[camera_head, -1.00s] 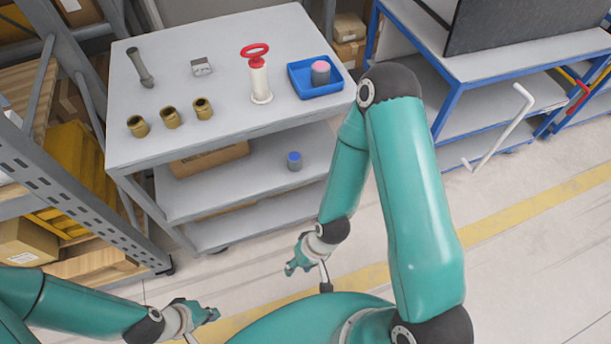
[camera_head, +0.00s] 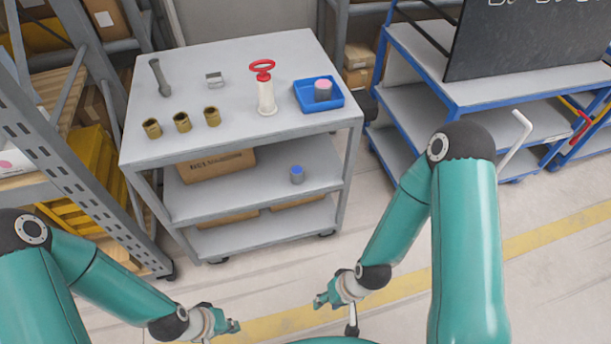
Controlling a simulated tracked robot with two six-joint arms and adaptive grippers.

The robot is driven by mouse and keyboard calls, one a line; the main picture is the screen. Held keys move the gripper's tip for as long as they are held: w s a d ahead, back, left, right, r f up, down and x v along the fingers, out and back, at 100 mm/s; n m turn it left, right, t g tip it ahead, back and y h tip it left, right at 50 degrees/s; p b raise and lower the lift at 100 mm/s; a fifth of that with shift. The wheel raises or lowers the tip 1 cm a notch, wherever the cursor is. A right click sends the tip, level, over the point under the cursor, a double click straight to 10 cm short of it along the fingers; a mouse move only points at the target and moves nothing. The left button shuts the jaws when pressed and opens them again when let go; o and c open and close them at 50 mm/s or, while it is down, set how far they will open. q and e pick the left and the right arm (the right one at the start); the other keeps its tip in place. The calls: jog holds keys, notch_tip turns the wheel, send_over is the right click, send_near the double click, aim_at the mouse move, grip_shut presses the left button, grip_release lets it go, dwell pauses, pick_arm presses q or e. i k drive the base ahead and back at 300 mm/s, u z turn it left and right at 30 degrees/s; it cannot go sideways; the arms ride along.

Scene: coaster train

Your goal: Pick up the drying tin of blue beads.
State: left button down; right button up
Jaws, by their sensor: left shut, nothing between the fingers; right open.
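A small grey tin with a blue top (camera_head: 297,175) stands upright on the middle shelf of the grey cart (camera_head: 240,190), toward its right end. A similar grey tin with a pink top (camera_head: 323,90) stands in a blue tray (camera_head: 306,108) on the cart's top. My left gripper (camera_head: 233,326) is shut and empty, low in the view in front of the cart. My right gripper (camera_head: 320,301) is open and empty, also in front of the cart, below the blue-topped tin in the picture and well apart from it.
The cart's top holds several brass fittings (camera_head: 182,122), a grey rod (camera_head: 159,78), a small metal block (camera_head: 215,79) and a white cylinder with a red ring handle (camera_head: 266,97). A cardboard box (camera_head: 216,164) sits on the middle shelf. Racks stand left; a blue-framed bench (camera_head: 450,90) stands right.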

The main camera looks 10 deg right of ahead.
aim_at(297, 172)
jog(key=z, duration=0.05)
jog(key=i, duration=1)
jog(key=u, duration=0.05)
